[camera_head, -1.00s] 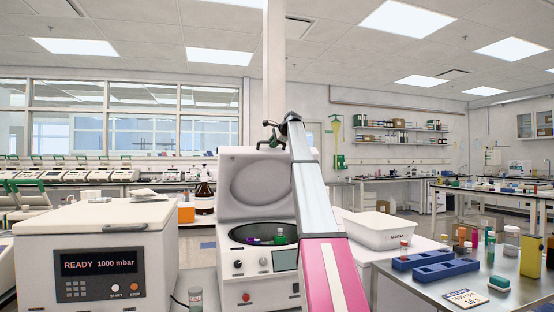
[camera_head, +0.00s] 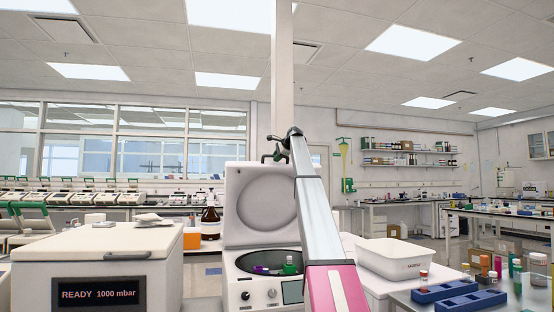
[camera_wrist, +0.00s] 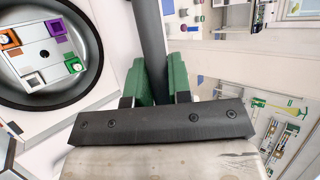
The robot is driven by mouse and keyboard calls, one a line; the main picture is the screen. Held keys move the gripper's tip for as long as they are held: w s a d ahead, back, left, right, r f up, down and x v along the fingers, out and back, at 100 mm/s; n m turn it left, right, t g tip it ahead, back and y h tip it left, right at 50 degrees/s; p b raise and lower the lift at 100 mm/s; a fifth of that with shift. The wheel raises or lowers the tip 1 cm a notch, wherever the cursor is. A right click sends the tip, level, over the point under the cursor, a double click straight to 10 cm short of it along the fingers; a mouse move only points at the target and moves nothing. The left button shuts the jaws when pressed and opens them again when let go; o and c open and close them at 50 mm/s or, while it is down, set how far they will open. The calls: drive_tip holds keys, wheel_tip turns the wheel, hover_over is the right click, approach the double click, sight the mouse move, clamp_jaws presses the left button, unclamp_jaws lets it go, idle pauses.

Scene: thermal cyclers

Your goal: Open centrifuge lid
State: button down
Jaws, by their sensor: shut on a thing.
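The centrifuge (camera_head: 240,296) stands at the centre of the head view, with a control panel on its front. Its pale lid (camera_head: 236,208) is raised and stands nearly upright behind the bowl. My gripper (camera_head: 277,152) is at the lid's top edge. In the wrist view my gripper's green fingers (camera_wrist: 163,80) are shut on a dark bar at the lid, which runs up the picture between them. The round bowl shows at the left of the wrist view, with a rotor (camera_wrist: 42,52) carrying orange, purple, green and white inserts. My arm hides the right side of the lid and bowl.
A white box-shaped device (camera_head: 95,258) reading "READY 1000 mbar" stands at left. A brown bottle (camera_head: 211,222) is behind, beside an orange box. At right are a white tub (camera_head: 395,260), blue racks (camera_head: 445,290) and several coloured vials.

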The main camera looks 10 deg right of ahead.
drive_tip(key=c, duration=1.1)
unclamp_jaws()
drive_tip(key=shift+o, duration=0.2)
drive_tip(key=v, duration=1)
drive_tip(key=shift+s+r, duration=0.25)
drive_tip(key=shift+s, duration=0.05)
drive_tip(key=shift+d, duration=0.1)
